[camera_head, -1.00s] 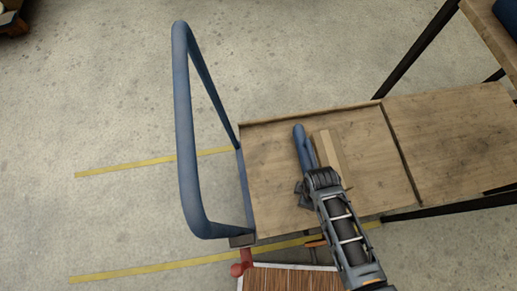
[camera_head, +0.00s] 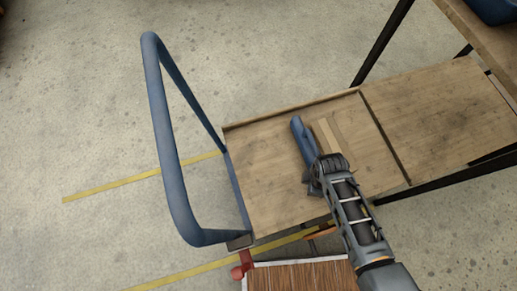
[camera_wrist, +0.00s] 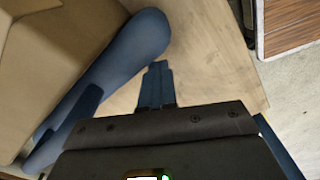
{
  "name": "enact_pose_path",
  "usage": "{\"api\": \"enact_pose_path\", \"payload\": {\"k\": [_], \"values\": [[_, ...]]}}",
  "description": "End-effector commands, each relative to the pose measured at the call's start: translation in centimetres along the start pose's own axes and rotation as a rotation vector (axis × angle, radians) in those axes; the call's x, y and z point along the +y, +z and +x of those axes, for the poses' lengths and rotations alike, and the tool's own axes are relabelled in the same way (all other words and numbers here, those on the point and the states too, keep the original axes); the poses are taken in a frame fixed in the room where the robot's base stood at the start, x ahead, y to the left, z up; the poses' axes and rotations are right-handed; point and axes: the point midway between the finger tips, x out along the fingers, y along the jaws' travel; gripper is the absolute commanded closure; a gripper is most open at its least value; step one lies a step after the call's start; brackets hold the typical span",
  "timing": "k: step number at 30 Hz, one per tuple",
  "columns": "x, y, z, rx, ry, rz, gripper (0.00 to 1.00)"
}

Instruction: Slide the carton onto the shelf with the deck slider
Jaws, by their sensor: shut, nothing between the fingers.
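The blue deck slider (camera_head: 301,137) stands on the wooden deck of a cart (camera_head: 255,165). The tan carton (camera_head: 327,132) is on the same deck, just right of the slider, partly hidden by my wrist. In the wrist view the carton (camera_wrist: 45,50) fills the upper left, with the slider (camera_wrist: 120,60) running diagonally along its side. My gripper (camera_wrist: 157,82) is shut and empty, low beside the slider, on the side away from the carton. Whether the fingers touch the slider is unclear. The shelf board (camera_head: 440,115) adjoins the deck's right edge.
The cart's tall blue handle (camera_head: 165,140) rises at the deck's left end. A higher shelf board (camera_head: 470,35) with a blue object (camera_head: 495,8) is at upper right. A brown-topped surface (camera_head: 300,277) is below the deck. The lower shelf board looks clear.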

Motion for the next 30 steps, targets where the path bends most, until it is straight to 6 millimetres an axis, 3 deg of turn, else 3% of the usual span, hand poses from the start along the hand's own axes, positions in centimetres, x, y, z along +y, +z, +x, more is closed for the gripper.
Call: {"api": "enact_pose_path", "payload": {"k": [17,30], "values": [[0.5,0.9,0.0,-0.001,0.001,0.002,1.0],[1.7,2.9,0.0,-0.001,0.001,0.003,1.0]]}}
